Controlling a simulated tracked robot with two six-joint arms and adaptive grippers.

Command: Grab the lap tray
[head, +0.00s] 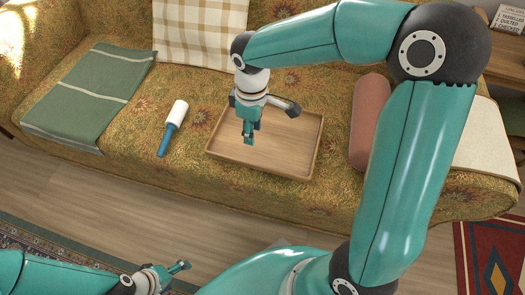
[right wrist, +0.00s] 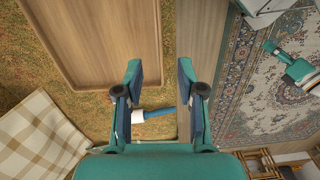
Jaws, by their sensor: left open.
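The lap tray (head: 285,150) is a shallow wooden rectangle with a raised rim, lying on the sofa seat. In the right wrist view the tray (right wrist: 105,40) fills the upper left. My right gripper (head: 248,138) points down over the tray's left front part and hides some of it. In the right wrist view this gripper (right wrist: 158,72) is open, and the tray's rim lies between its fingers in the picture. I cannot tell how far above the rim they are. My left gripper (head: 172,272) is open and empty, low over the floor at the lower left.
A blue-handled lint roller (head: 172,127) lies left of the tray. A green folded blanket (head: 88,95) is further left. A reddish bolster (head: 370,122) lies to the tray's right. A checked cloth (head: 195,30) hangs on the backrest. The floor (head: 150,195) before the sofa is clear.

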